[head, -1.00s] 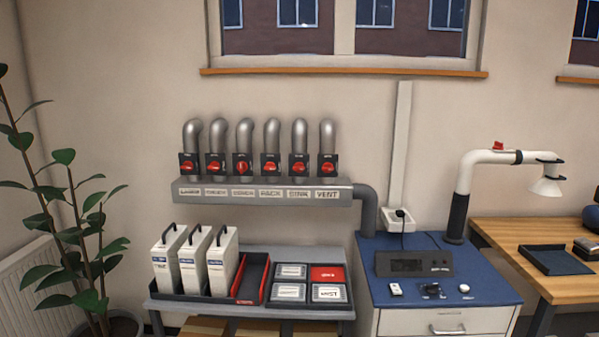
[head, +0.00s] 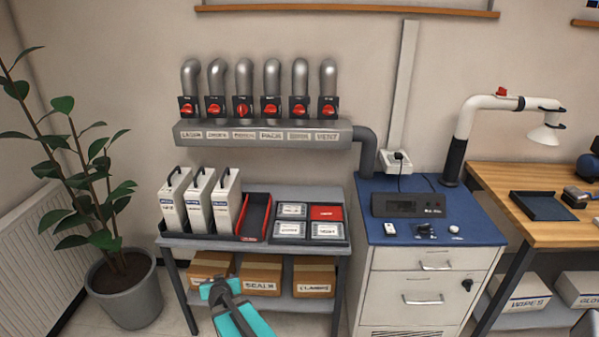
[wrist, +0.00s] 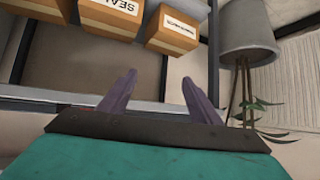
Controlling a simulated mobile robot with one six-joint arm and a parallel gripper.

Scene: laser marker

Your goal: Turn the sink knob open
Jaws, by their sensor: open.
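A row of red knobs on black plates sits on the wall manifold. The fifth from the left, above a label that seems to read SINK (head: 299,136), is the sink knob (head: 299,110); its handle looks roughly sideways. The third knob (head: 242,111) looks upright instead. My gripper (head: 214,289) is at the bottom of the head view, in front of the lower shelf, far below and left of the sink knob. In the wrist view its two fingers (wrist: 160,86) are spread with nothing between them. No knob shows in the wrist view.
A blue-topped cabinet (head: 400,311) stands right. A potted plant (head: 125,290) stands left. The wall between manifold and shelf is clear.

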